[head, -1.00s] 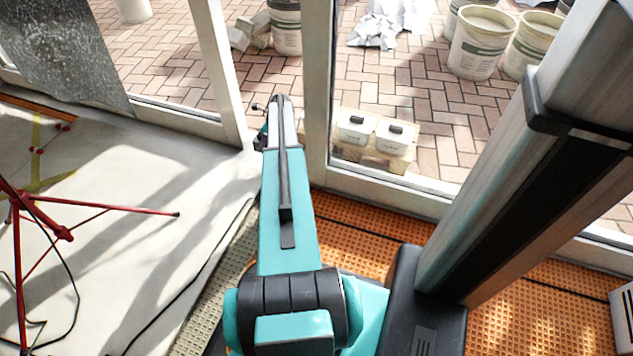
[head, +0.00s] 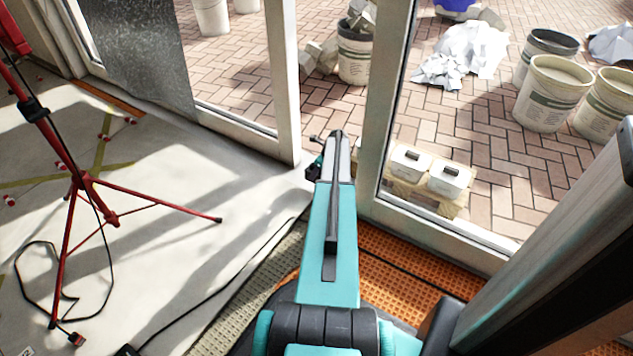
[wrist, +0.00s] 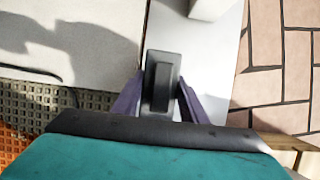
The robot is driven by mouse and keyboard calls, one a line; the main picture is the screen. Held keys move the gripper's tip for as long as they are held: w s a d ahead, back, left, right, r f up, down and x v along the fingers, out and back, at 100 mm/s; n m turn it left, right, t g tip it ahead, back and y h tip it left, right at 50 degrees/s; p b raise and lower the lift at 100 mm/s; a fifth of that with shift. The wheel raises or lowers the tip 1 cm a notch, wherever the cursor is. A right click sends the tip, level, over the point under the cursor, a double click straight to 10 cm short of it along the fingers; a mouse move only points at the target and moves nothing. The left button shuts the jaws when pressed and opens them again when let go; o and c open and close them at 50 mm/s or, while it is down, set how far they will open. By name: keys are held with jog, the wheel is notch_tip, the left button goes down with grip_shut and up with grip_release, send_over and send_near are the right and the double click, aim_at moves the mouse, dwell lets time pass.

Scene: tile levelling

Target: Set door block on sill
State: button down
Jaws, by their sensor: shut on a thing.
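My gripper (wrist: 158,95) shows in the wrist view with its purple fingers on either side of a dark grey block with a raised ridge, the door block (wrist: 161,68). The fingers are shut on it. The pale sill (wrist: 221,75) runs up the wrist view, under and to the right of the block. I cannot tell whether the block touches it. In the head view my arm reaches to the door opening between two white posts. The dark gripper end (head: 315,170) is small there and partly hidden by my arm, and the block cannot be made out.
A white post (wrist: 208,8) stands at the top of the wrist view. Brick paving (head: 480,140) lies outside, with white containers (head: 450,178) on a pallet and several buckets (head: 550,92). A red tripod (head: 80,185) and cables stand on the pale floor at left. Orange matting (head: 395,275) lies inside.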

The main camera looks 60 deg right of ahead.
jog(key=shift+f+b, duration=1.15)
jog(key=shift+f, duration=1.3)
jog(key=c, duration=1.4)
grip_release()
jog(key=shift+f, duration=0.15)
jog(key=shift+o, duration=0.2)
jog(key=shift+p+v, duration=1.75)
jog(key=shift+v, duration=2.15)
